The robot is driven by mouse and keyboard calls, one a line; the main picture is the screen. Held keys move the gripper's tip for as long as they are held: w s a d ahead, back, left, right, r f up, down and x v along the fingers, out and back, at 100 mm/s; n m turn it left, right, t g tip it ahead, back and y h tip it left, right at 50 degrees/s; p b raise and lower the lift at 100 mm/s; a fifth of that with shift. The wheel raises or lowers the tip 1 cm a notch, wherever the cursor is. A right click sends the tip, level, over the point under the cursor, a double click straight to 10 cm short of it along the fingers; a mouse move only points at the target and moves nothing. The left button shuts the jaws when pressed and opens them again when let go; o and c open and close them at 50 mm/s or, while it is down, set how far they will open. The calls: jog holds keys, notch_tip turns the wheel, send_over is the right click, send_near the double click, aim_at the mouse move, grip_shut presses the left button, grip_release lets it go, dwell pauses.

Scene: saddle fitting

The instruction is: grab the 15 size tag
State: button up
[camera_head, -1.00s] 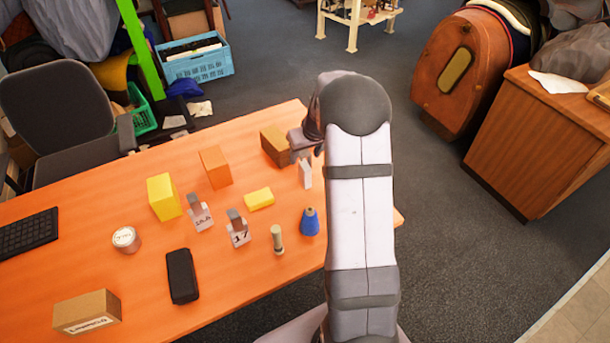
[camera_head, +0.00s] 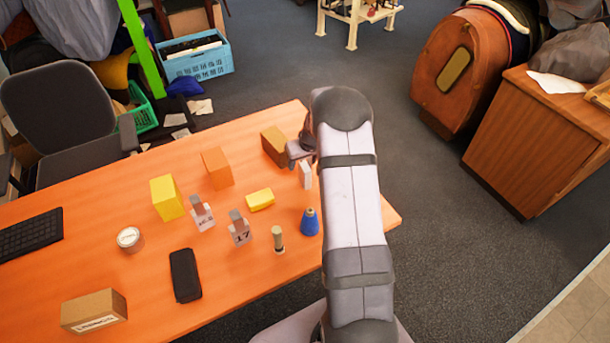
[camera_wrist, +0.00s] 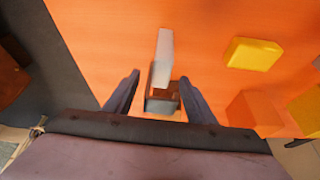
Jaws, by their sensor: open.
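A pale size tag (camera_head: 305,175) stands on the orange table beside my gripper (camera_wrist: 160,77). Its number is not visible. In the wrist view this tag (camera_wrist: 163,50) lies ahead of and between my two open fingers, with a grey-brown clip part (camera_wrist: 163,103) at its near end; contact with the fingers cannot be told. In the head view my arm hides most of the gripper. Two other tags stand on the table with grey-brown clips: one reads 17 (camera_head: 241,233), the other (camera_head: 203,218) has a number too blurred to read surely.
Near the tag are a brown block (camera_head: 275,146), a yellow block (camera_head: 260,200) and a blue spool (camera_head: 310,222).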

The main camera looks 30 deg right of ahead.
aim_at(303, 163)
grip_shut()
notch_tip(303, 163, up, 10)
jog(key=b, duration=0.2)
jog(key=shift+b, duration=0.3)
dwell(0.3)
